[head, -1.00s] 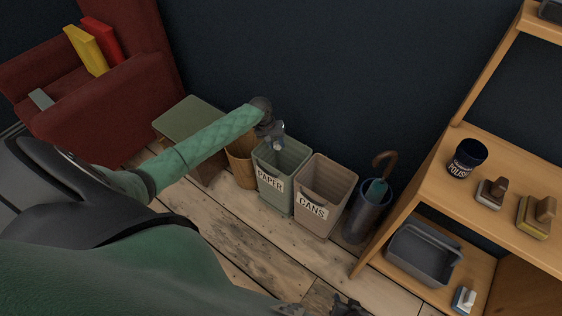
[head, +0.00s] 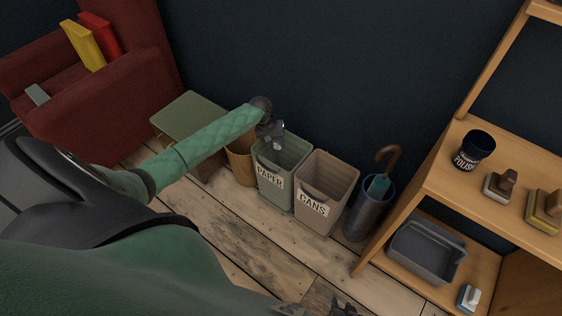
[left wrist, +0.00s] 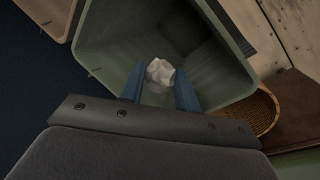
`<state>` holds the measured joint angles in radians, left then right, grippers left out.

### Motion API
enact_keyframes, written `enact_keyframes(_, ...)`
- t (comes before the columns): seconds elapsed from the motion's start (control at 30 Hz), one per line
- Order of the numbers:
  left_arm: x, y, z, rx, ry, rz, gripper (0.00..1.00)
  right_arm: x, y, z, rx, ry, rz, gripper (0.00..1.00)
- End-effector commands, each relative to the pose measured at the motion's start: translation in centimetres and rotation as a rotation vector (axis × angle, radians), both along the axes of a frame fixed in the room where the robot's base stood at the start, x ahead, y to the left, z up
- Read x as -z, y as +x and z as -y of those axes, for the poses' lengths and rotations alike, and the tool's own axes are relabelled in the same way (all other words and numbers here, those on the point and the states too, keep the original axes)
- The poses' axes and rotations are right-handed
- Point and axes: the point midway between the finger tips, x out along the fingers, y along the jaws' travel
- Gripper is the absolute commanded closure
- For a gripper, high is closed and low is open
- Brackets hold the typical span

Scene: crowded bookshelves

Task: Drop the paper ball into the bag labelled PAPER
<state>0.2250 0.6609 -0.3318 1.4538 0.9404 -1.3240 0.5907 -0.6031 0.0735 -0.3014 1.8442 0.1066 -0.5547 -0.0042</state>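The green bag labelled PAPER (head: 270,180) stands open on the floor against the dark wall. My left gripper (head: 277,143) is over its mouth, pointing down. In the left wrist view the crumpled white paper ball (left wrist: 161,72) sits between the tips of the two blue fingers of my left gripper (left wrist: 160,80), which look closed on its sides. The inside of the PAPER bag (left wrist: 220,72) shows below and around the ball. My right gripper (head: 343,307) is only partly in view at the bottom edge of the head view; its fingers cannot be made out.
A beige bag labelled CANS (head: 322,190) stands right of the PAPER bag, then an umbrella stand (head: 367,212). A wicker basket (head: 240,165) and a green-topped stool (head: 190,120) are to the left. A wooden shelf (head: 430,170) fills the right; a red armchair (head: 110,110) is far left.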

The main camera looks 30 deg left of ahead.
Motion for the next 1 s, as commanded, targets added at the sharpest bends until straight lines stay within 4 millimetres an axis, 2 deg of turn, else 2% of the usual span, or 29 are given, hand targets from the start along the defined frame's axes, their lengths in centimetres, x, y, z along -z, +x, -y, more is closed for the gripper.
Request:
enact_keyframes(0.03,0.0,0.0,0.0,0.0,0.0,0.0,0.6,0.0,0.0,0.0,0.0,0.0,0.0,0.64)
enact_keyframes(0.1,0.0,0.0,0.0,0.0,0.0,0.0,0.46,0.0,0.0,0.0,0.0,0.0,0.0,0.64)
enact_keyframes(0.13,0.0,0.0,0.0,0.0,0.0,0.0,0.42,0.0,0.0,0.0,0.0,0.0,0.0,0.64)
enact_keyframes(0.47,-0.3,0.0,-0.1,0.0,0.0,0.001,0.42,-0.1,0.0,0.0,-0.001,0.001,0.0,0.64)
enact_keyframes(1.0,-6.8,-0.9,-1.9,0.0,0.0,0.001,0.42,-0.6,-0.1,-0.1,-0.002,0.001,-0.002,0.64)
